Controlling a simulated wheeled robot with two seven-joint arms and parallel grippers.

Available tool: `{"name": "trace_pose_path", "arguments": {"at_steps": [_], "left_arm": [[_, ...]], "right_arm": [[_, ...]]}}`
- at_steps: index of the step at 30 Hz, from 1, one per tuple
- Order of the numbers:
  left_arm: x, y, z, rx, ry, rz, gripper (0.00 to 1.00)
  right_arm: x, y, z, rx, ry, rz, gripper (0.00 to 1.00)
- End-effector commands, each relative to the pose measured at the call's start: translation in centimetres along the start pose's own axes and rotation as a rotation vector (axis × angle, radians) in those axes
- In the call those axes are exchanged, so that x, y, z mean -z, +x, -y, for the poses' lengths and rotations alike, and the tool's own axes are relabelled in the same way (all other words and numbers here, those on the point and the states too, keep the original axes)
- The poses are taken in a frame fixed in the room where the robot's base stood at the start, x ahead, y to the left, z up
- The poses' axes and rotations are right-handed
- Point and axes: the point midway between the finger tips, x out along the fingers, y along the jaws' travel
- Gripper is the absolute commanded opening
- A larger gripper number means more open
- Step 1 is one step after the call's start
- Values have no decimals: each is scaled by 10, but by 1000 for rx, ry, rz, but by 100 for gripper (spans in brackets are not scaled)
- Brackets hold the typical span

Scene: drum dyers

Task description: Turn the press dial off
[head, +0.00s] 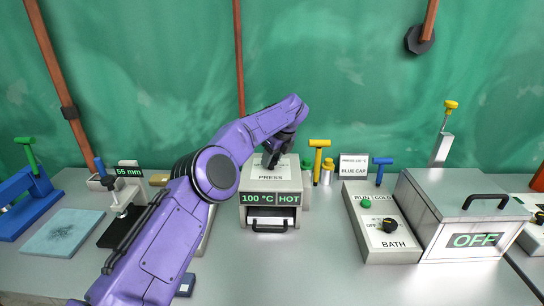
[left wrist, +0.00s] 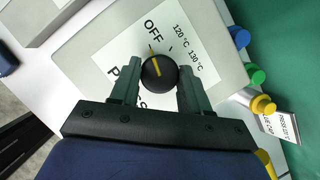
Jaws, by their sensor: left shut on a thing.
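The press (head: 272,185) is a pale box in the middle of the table, with a green display reading "100 °C" and "HOT". Its dial is a round black knob (left wrist: 159,72) with a yellow pointer line on the sloping top panel. In the left wrist view the line slants towards the "OFF" mark (left wrist: 153,30), away from "120 °C" and "130 °C". My left gripper (head: 272,157) is over the press top, its two fingers (left wrist: 158,88) shut on either side of the dial. In the head view the gripper hides the dial. My right gripper is not in view.
A bath box (head: 382,232) with knobs and a lidded tank (head: 465,213) reading "OFF" stand to the right. A yellow-handled tool (head: 319,147) and small caps stand behind the press. A blue stand (head: 24,200) and pale mat (head: 62,231) lie left. The front table is mostly clear.

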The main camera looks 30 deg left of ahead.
Motion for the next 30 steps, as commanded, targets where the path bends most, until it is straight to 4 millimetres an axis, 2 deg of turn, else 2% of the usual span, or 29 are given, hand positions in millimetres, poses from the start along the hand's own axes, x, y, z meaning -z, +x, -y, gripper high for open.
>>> {"name": "trace_pose_path", "arguments": {"at_steps": [6,7,9,17,20,23,30], "left_arm": [[0,-1,0,2,-2,0,16],[0,-1,0,2,-2,0,49],[0,-1,0,2,-2,0,71],[0,0,0,1,-1,0,71],[0,-6,0,3,-1,1,71],[0,-24,1,5,-1,2,71],[0,-84,1,4,-2,2,71]], "right_arm": [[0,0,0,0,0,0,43],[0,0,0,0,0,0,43],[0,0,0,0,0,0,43],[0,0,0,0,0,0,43],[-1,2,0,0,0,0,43],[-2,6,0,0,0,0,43],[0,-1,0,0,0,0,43]]}}
